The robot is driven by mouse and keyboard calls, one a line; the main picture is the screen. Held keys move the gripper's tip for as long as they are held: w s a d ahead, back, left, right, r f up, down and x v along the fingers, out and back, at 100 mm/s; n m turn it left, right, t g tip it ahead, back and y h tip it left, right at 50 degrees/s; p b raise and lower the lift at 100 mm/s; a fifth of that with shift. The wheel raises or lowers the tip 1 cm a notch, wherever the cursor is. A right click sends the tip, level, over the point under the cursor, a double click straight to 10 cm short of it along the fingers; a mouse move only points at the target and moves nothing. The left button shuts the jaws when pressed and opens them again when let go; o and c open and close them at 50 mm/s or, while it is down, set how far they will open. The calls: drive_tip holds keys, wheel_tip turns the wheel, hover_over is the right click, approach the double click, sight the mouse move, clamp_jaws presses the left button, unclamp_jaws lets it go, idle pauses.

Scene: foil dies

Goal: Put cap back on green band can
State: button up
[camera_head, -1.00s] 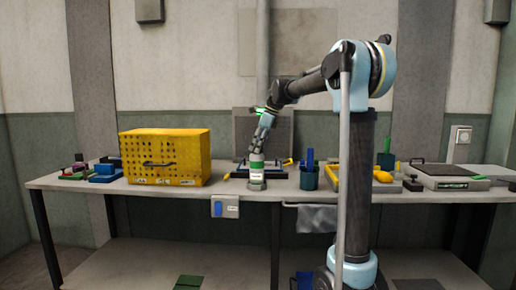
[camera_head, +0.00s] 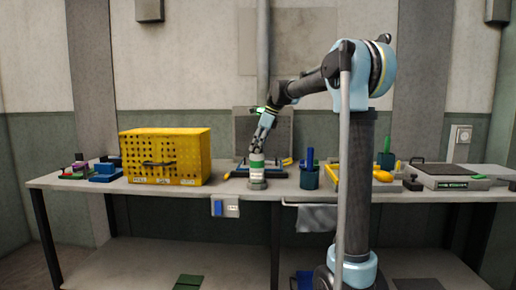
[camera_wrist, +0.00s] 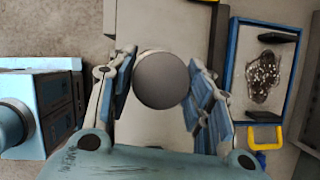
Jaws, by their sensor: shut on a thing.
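The green band can (camera_head: 257,174) stands upright near the front edge of the bench, with a pale label and a green band. My gripper (camera_head: 258,151) points down from above, its fingertips right at the can's top. In the wrist view my gripper (camera_wrist: 160,85) is shut on a round grey cap (camera_wrist: 162,80), seen from above between the two fingers. The cap hides the can under it. No clear gap shows between cap and can, but I cannot tell whether the cap is fully seated.
A yellow perforated box (camera_head: 165,157) stands left of the can. A dark blue-green cup (camera_head: 309,177) stands close on its right. A blue-edged tray (camera_wrist: 262,75) lies right of the gripper in the wrist view. A yellow-framed tray (camera_head: 350,176) is farther right.

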drive_tip(key=o, duration=0.8)
drive_tip(key=shift+o, duration=0.3)
drive_tip(key=o, duration=0.4)
drive_tip(key=shift+o, duration=0.2)
drive_tip(key=shift+r, duration=0.15)
drive_tip(key=shift+r, duration=3.35)
